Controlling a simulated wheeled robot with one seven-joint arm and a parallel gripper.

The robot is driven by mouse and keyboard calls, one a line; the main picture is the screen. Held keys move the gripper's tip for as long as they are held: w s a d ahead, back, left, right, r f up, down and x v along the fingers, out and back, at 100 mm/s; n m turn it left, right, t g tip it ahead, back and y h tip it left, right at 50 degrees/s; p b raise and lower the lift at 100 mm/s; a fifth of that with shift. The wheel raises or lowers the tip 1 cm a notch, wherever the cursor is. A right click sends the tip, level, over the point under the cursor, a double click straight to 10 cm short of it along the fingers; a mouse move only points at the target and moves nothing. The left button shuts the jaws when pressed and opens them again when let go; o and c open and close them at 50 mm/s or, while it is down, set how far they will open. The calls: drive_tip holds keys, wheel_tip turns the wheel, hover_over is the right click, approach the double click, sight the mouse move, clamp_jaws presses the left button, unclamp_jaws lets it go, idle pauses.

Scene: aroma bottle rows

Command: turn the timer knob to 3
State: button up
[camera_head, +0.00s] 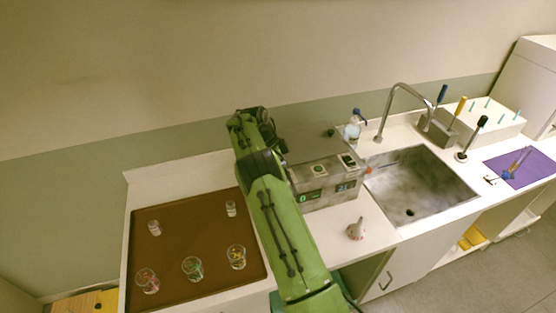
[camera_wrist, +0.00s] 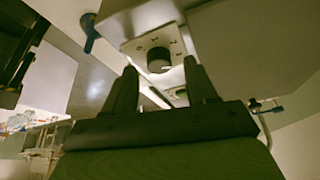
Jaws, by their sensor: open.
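The timer knob (camera_wrist: 158,60) is a short dark cylinder on a pale square plate with small marks around it, seen in the wrist view. The marks are too small to read surely, and I cannot tell the knob's setting. My gripper (camera_wrist: 161,82) is open, with its two dark fingers pointing toward the knob. The knob shows between and beyond the fingertips; contact is not visible. In the head view my green arm reaches up beside the grey boxy device (camera_head: 325,187), and the knob and my fingertips are not seen there.
A brown tray (camera_head: 185,292) with several small glasses lies left of my arm. A small pale flask (camera_head: 356,229) stands in front of the device. A sink (camera_head: 440,190) with a tall faucet is at right. The wall is close behind.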

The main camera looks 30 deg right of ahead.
drive_tip(key=v, duration=1)
drive_tip(key=shift+a+r, duration=0.25)
drive_tip(key=shift+w+r, duration=0.1)
